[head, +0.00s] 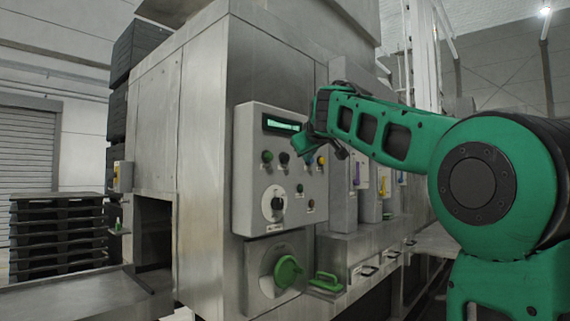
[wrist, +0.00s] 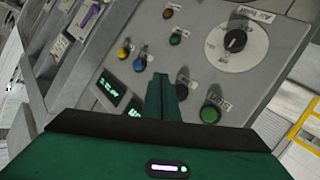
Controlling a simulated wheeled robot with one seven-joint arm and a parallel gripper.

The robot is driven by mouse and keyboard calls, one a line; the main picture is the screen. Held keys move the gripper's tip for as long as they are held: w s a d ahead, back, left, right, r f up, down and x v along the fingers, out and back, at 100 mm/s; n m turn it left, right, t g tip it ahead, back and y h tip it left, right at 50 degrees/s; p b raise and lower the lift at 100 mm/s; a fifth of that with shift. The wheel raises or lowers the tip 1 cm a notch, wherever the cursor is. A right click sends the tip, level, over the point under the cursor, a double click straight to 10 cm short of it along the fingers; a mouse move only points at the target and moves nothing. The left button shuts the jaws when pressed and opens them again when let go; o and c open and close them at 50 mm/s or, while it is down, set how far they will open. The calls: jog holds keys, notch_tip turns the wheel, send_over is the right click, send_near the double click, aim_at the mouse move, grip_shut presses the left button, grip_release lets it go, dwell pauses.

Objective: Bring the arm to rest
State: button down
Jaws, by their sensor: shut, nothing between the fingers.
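My arm reaches in from the right of the head view, green with dark inserts. My gripper (head: 305,148) is in front of the upper right part of the grey control panel (head: 245,190), below and beside its lit green display (head: 279,124). In the wrist view my gripper (wrist: 160,82) has its green fingers together, with nothing between them. The panel (wrist: 205,65) fills the view behind them, turned around. Whether the fingers touch the panel I cannot tell. Part of the panel's button row is hidden behind the gripper in the head view.
The panel has a round dial (head: 273,203) and several coloured buttons. Below it are a green knob (head: 288,271) and a green handle (head: 327,283) sticking out. A stack of dark pallets (head: 58,235) and a metal table (head: 75,297) stand at left.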

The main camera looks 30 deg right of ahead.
dwell(0.3)
jog(key=s+f+m+g+y, duration=0.1)
jog(key=s+f+g, duration=0.1)
jog(key=s+f, duration=0.6)
jog(key=s+d+f+m+g, duration=0.1)
jog(key=s+f+g, duration=0.2)
jog(key=f, duration=0.8)
jog(key=s+f+m+g+y, duration=0.1)
jog(key=s+f+g, duration=0.1)
jog(key=s+f, duration=0.6)
jog(key=s+a+f+m+g+y, duration=0.2)
jog(key=s+a+f+g, duration=0.1)
jog(key=s+f, duration=0.9)
jog(key=s+a+f+m+g+y, duration=0.2)
jog(key=s+a+f, duration=0.3)
jog(key=s+f, duration=0.8)
jog(key=shift+a+g, duration=0.2)
jog(key=shift+g, duration=0.6)
jog(key=shift+f, duration=0.1)
jog(key=shift+w+f, duration=0.25)
jog(key=shift+w, duration=0.35)
